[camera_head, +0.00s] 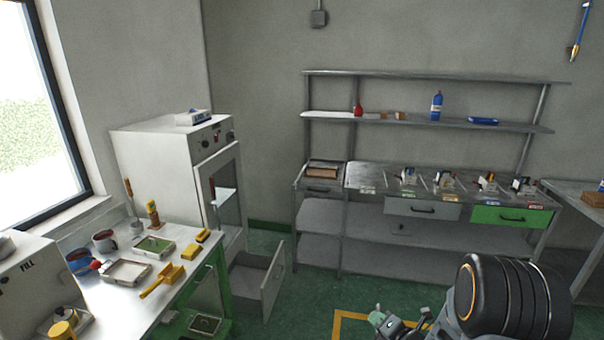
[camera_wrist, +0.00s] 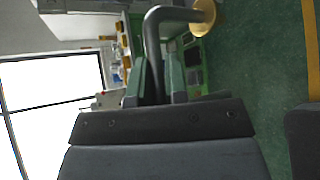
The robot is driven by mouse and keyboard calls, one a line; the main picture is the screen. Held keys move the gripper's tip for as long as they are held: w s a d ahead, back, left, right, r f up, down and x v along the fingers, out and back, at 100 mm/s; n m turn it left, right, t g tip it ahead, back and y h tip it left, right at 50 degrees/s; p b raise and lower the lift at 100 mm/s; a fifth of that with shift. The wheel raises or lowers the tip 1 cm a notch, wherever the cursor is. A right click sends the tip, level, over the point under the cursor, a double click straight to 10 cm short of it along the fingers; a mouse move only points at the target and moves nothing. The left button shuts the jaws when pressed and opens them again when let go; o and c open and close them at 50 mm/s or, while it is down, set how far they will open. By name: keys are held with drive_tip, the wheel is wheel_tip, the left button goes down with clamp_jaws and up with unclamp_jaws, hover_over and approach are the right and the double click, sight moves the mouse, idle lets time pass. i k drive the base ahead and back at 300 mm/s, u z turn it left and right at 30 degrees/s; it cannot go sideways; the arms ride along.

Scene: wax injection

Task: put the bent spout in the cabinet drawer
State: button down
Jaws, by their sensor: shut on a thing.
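My gripper (camera_wrist: 157,85) is shut on the bent spout (camera_wrist: 152,45), a dark grey tube with a sharp elbow. In the wrist view the tube rises from between the green-grey fingers and bends right, to a brass-coloured round end (camera_wrist: 206,17). In the head view my gripper (camera_head: 389,322) is low at the bottom edge, partly cut off; the spout cannot be made out there. A grey drawer (camera_head: 271,283) stands pulled open at the foot of the white cabinet (camera_head: 165,170), left of my gripper and apart from it. Its inside is only partly visible.
A metal workbench (camera_head: 120,315) with cups, trays and yellow tools stands left of the drawer. A shelved bench (camera_head: 400,255) with a grey drawer (camera_head: 423,209) and a green drawer (camera_head: 511,217), both shut, is along the back wall. Green floor lies clear between.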

sight(255, 285)
drive_tip(key=i, duration=3.8)
drive_tip(key=u, duration=2.95)
